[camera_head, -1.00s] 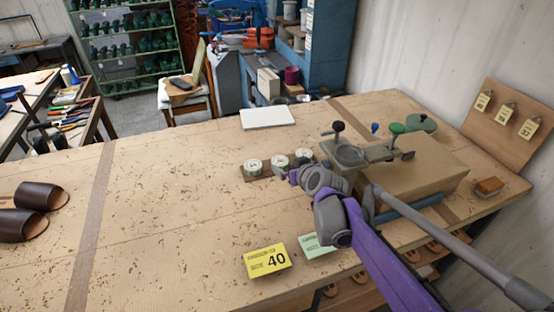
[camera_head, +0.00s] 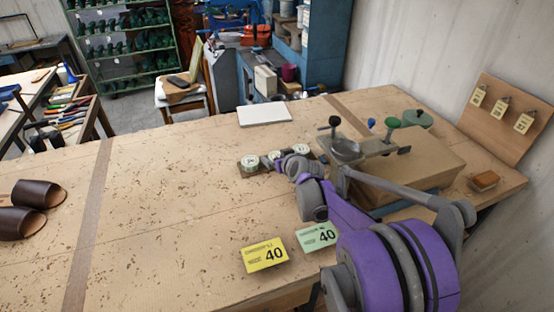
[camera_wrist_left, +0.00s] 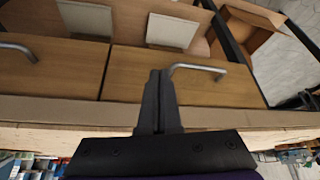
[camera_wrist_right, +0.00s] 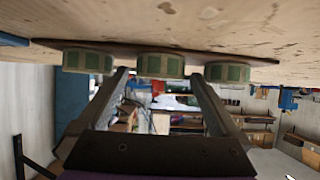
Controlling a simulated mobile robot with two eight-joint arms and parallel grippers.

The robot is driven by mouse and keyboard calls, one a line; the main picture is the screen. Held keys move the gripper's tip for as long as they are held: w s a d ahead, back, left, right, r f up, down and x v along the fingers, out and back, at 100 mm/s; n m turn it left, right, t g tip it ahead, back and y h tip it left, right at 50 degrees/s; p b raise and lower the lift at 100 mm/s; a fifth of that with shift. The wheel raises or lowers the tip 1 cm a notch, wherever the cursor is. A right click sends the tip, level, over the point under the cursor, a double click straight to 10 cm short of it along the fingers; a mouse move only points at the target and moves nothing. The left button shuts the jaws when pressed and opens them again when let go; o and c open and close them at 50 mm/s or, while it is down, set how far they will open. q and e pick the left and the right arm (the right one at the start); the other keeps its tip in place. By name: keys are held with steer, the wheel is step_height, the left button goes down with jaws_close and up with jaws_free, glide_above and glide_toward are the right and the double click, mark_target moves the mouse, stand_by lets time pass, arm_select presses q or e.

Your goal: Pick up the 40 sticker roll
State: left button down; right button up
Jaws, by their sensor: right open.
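Three pale green-and-white sticker rolls stand in a row on a dark strip (camera_head: 246,174) on the bench. The left roll (camera_head: 249,162) is clear in the head view; the other two are partly covered by my right gripper (camera_head: 281,167). The sizes on the rolls are too small to read. In the right wrist view, which is upside down, my right gripper (camera_wrist_right: 160,75) is open, its fingertips to either side of the middle roll (camera_wrist_right: 160,66). Whether they touch it is unclear. My left gripper (camera_wrist_left: 158,80) is shut and empty, above drawer fronts.
A yellow size 40 card (camera_head: 264,255) and a green size 40 card (camera_head: 317,236) lie at the front edge. A wooden block with a press (camera_head: 410,168) stands right of the rolls. A white slab (camera_head: 264,114) lies behind them. Brown sandals (camera_head: 35,196) lie far left.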

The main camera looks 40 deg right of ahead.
steer(key=c, duration=1.4)
